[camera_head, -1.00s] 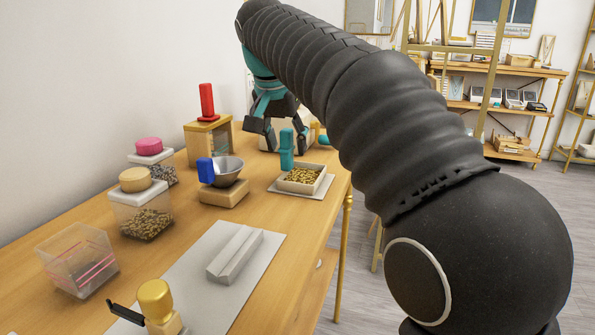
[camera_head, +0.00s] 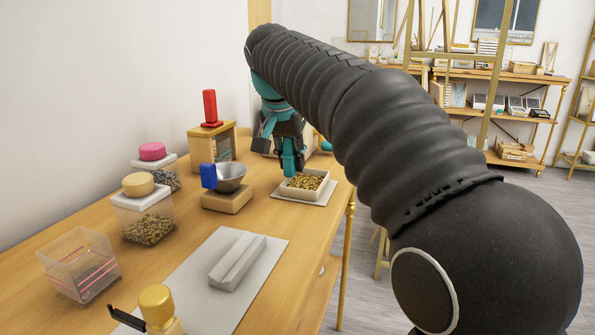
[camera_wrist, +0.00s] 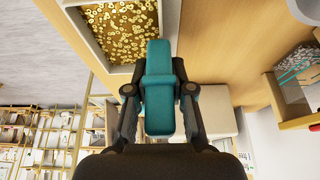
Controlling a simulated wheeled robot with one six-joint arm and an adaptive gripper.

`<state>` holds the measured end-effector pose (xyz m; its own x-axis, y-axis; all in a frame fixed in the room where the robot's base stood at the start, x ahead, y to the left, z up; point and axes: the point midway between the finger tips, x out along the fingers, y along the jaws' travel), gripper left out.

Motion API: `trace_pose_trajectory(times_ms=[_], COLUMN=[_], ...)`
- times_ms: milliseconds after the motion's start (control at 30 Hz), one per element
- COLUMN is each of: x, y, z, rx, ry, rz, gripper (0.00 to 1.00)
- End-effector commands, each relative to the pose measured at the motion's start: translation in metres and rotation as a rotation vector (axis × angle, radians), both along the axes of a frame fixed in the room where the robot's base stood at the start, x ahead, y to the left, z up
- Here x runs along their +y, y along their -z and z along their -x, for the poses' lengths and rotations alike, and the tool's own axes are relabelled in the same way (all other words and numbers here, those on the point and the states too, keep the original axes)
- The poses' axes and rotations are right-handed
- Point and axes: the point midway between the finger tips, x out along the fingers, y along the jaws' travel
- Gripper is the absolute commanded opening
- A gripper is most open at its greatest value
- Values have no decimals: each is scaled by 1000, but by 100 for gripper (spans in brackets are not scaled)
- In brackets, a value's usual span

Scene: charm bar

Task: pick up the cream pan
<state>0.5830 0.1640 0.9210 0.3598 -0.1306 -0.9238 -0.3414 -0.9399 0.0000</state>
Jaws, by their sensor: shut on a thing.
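The cream pan (camera_head: 299,192) is a shallow square tray full of gold charms, on a pale mat (camera_head: 322,199) near the right edge of the table. Its upright teal handle (camera_head: 289,158) rises at its left side. In the wrist view the pan's rim (camera_wrist: 95,47) shows at upper left and the teal handle (camera_wrist: 158,85) fills the middle. My gripper (camera_wrist: 159,92) is shut on the handle, with a finger on each side. In the head view my gripper (camera_head: 286,145) is just above the pan. No gap between pan and mat is visible.
A silver bowl (camera_head: 231,178) with a blue handle stands left of the pan on a wooden block. A wooden box (camera_head: 214,145) with a red handle is behind it. Clear bins line the left. A grey block (camera_head: 238,262) lies on a mat in front.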

Motion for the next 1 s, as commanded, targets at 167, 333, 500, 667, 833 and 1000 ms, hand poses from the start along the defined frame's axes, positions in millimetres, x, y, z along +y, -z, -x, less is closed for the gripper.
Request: trace_pose_trajectory(times_ms=[167, 333, 500, 667, 833, 1000], x=[0, 0, -5, -44, -78, -101], y=[-5, -22, -46, -67, -87, -102], z=[0, -1, 0, 6, 12, 16], rx=[0, -1, -4, -4, -3, -2], ry=[0, 1, 2, 8, 5, 4], rz=[0, -1, -1, -1, -1, -1], gripper=[0, 0, 0, 0, 0, 0])
